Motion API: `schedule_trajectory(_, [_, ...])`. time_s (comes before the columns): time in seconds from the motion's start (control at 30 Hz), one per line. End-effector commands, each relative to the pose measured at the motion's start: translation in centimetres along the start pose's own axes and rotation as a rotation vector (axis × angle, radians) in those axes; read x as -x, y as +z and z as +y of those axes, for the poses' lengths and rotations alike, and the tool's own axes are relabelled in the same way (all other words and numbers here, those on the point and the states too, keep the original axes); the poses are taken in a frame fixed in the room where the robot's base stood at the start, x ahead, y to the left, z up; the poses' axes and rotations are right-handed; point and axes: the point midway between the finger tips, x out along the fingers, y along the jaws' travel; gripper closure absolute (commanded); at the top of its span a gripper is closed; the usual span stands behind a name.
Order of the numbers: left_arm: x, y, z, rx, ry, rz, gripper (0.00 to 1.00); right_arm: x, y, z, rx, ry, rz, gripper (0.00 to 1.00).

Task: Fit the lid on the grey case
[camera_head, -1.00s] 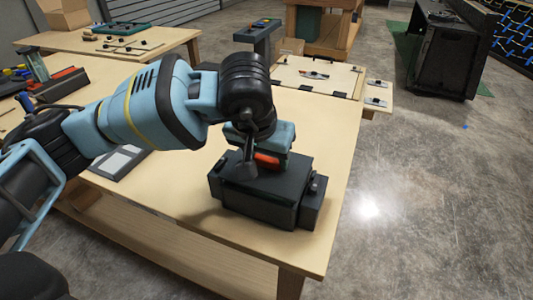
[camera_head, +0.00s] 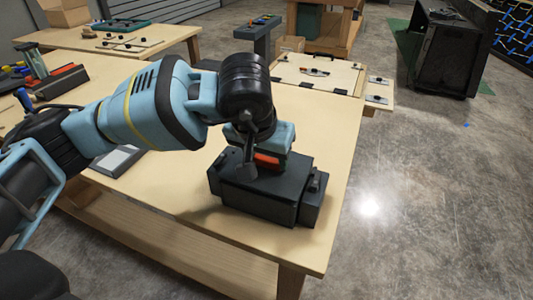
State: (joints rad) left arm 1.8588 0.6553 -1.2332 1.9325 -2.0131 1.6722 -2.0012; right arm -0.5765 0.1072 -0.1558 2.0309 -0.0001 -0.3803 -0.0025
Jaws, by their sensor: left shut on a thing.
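The dark grey case (camera_head: 258,205) sits on the wooden table near its right front corner. A dark lid (camera_head: 285,181) lies over the top of the case; whether it is fully seated I cannot tell. My left gripper (camera_head: 262,165) is above the lid, pointing down, shut on a part with a red-orange patch at the lid's middle. The gripper and wrist hide the back of the lid. My right gripper is not in view.
The wooden table (camera_head: 185,195) has bare room left of the case. A grey-white flat item (camera_head: 117,160) lies behind my arm. Tools (camera_head: 60,80) lie at the far left.

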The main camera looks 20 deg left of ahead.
Motion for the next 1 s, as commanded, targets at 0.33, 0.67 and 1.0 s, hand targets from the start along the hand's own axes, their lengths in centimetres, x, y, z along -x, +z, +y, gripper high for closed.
schedule_trajectory(0.33, [-0.33,0.13,0.00,0.000,0.000,0.001,0.72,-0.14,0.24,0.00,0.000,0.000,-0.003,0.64])
schedule_trajectory(0.67, [-0.65,0.26,0.00,0.000,0.000,0.001,0.72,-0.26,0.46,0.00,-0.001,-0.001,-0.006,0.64])
schedule_trajectory(1.0, [-0.81,0.32,0.00,0.000,0.000,0.001,0.72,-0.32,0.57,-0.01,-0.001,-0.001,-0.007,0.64])
